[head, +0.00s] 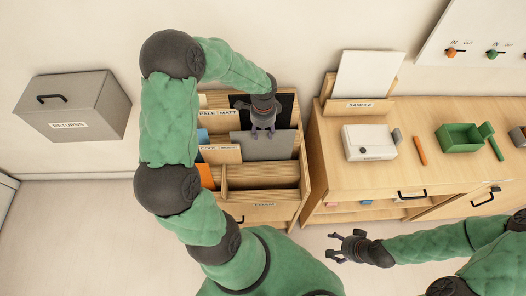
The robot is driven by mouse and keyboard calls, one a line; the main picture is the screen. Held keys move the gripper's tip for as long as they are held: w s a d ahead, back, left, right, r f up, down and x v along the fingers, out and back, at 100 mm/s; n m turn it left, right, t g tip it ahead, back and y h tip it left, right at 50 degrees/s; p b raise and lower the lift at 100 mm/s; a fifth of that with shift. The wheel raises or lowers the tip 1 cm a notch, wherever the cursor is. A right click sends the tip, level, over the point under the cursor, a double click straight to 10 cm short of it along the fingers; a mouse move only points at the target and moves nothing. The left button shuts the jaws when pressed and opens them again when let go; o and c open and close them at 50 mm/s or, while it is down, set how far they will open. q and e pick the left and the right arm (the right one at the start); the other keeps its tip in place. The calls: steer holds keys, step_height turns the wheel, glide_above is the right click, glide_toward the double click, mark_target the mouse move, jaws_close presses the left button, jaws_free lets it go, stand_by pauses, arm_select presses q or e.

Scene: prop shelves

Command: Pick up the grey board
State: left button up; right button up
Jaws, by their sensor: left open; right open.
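The grey board (280,147) stands in a compartment of the wooden rack (284,197), its upper part showing above the divider. My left gripper (263,134) is open and points down at the board's top edge, in front of part of it. I cannot tell whether the fingers touch the board or straddle it. A black board (287,105) stands in the compartment behind. My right gripper (337,247) is open and empty, over the floor in front of the wooden cabinet.
Blue and orange boards (207,177) show at the rack's left side. On the wooden cabinet (345,188) at right are a white box (368,143), an orange stick (420,150) and a green tray (460,138). A grey returns box (73,105) is at left.

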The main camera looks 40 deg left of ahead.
mark_target(263, 138)
arm_select(q)
steer(key=shift+f+b, duration=0.35)
steer(key=shift+f, duration=2.15)
steer(key=shift+r, duration=0.1)
jaws_close()
